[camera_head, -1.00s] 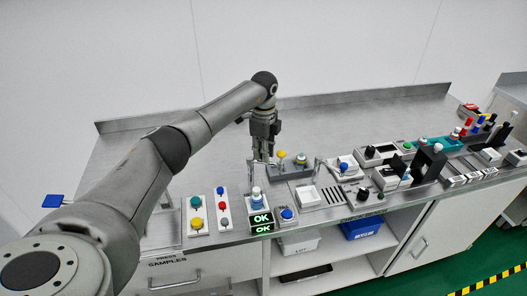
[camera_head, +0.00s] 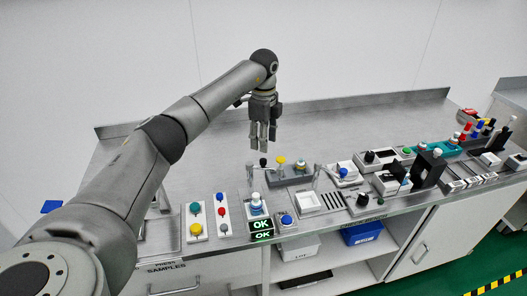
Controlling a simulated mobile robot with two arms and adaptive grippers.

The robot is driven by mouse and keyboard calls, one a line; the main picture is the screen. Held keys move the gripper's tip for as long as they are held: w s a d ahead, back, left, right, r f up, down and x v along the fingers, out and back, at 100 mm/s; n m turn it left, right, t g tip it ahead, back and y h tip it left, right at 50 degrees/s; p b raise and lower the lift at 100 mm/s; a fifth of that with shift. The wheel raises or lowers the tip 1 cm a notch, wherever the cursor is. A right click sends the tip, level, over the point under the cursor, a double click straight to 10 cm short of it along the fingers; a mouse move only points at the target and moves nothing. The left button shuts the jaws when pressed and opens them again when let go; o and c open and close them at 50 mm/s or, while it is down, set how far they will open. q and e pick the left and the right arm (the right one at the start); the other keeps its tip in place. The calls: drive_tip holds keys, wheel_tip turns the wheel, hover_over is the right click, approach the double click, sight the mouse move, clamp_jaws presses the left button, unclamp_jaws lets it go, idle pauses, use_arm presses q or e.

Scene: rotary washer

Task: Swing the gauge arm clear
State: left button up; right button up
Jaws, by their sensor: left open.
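My left gripper (camera_head: 263,146) points down with its fingers apart, open and empty, behind the front row of stations. Below its fingertips is a small black knob (camera_head: 263,162), apart from them. A thin grey upright (camera_head: 250,172) stands beside the knob, behind the station with a white and blue bottle (camera_head: 256,202). Which of these parts is the gauge arm I cannot tell for certain. A green display reading OK (camera_head: 261,230) is at the front of that station. My right gripper is out of view.
A grey block with a yellow knob (camera_head: 280,160) is just right of the gripper. Button panels (camera_head: 195,222) stand left of the bottle station. A white grated tray (camera_head: 307,202) and several devices line the right side. The back of the steel bench (camera_head: 340,122) is clear.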

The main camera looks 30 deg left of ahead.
use_arm(q)
drive_tip(key=shift+r, duration=2.4)
